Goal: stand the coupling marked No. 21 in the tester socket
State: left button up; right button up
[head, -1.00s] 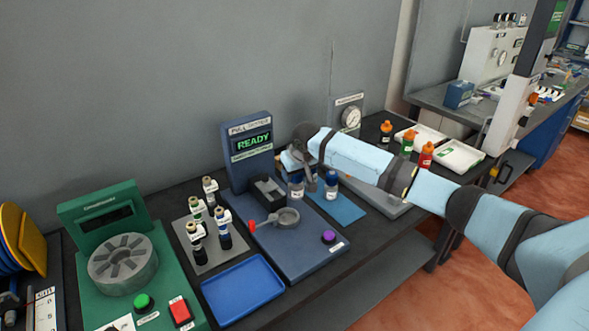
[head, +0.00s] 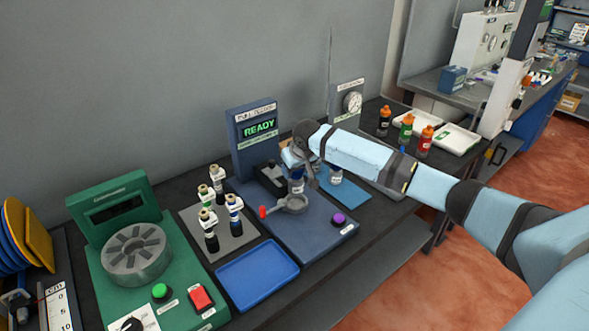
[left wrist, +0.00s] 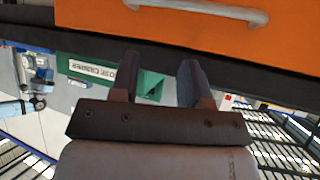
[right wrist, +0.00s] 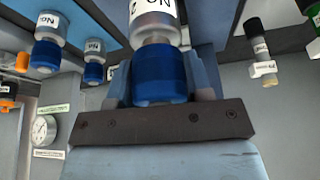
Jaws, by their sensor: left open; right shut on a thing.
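My right gripper (head: 303,164) is shut on a blue-collared silver coupling (head: 296,186) in the head view. The tester's screen (head: 260,128) reads READY. My left gripper (left wrist: 157,82) is open and empty in the left wrist view, outside the head view.
Another blue-collared coupling (head: 335,174) stands on a blue mat (head: 350,196) right of the tester. Several black-bodied pieces stand on a grey plate (head: 232,243). An empty blue tray (head: 257,277) and a green machine (head: 108,258) lie left.

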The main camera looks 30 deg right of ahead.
aim_at(294, 180)
jog(key=shift+f+b, duration=2.1)
jog(key=shift+f, duration=0.15)
jog(key=shift+r, duration=0.1)
jog(key=shift+p, duration=0.4)
jog(key=shift+p, duration=0.35)
jog(key=shift+p, duration=0.65)
jog(key=shift+f, duration=0.65)
jog(key=o, duration=1)
